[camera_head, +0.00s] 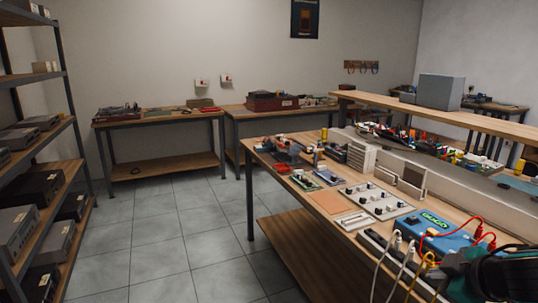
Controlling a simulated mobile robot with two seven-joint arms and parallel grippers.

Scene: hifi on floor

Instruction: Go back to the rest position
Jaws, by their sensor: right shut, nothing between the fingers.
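My right gripper (458,270), dark with teal arm parts behind it, shows at the bottom right corner, partly cut off by the frame. It is over the near end of the wooden workbench (318,212), shut and empty. It is close to the blue device (432,232) with red leads and the white and yellow cables; whether it touches them I cannot tell. My left gripper is not in view.
The workbench carries a panel with knobs (376,201), several small boards and a raised shelf (440,108). A metal rack (70,130) with grey boxes stands on the left. Two tables line the back wall. The tiled floor (170,235) between is clear.

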